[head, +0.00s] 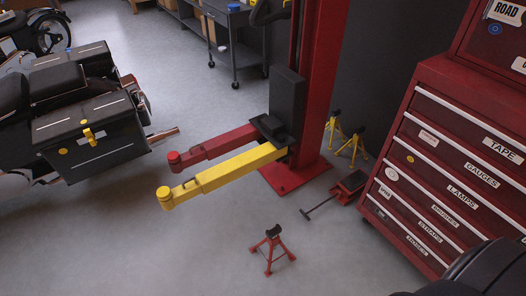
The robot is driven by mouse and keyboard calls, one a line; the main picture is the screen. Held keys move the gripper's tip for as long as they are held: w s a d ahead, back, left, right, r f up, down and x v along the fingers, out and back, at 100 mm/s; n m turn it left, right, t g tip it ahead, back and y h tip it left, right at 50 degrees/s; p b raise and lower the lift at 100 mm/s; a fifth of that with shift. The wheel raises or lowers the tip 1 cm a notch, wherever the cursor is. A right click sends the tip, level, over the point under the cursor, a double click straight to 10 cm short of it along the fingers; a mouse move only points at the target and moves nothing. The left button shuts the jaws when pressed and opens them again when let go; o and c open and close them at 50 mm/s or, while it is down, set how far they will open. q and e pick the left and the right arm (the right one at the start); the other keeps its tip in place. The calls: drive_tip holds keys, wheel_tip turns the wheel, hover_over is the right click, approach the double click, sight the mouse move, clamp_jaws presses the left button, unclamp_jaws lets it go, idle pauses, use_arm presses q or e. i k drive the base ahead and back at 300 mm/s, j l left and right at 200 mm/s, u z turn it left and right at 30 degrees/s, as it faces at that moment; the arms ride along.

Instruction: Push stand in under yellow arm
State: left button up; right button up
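A small red jack stand (272,252) with a dark saddle stands upright on the grey floor. The yellow arm (238,170) reaches out to the left from the red lift post (318,80), above the floor. It ends in a round yellow pad (165,197). The stand is to the right of the pad and nearer to me, out in the open and clear of the arm. Neither of my grippers is in view.
A red arm (218,146) extends behind the yellow one. A red floor jack (350,187) lies right of the post's base, its handle pointing left. Two yellow stands (334,127) are behind it. A red tool cabinet (445,165) blocks the right. A motorcycle (85,120) stands left. Front-left floor is clear.

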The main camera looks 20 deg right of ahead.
sight(276, 241)
drive_tip(key=z, duration=0.9)
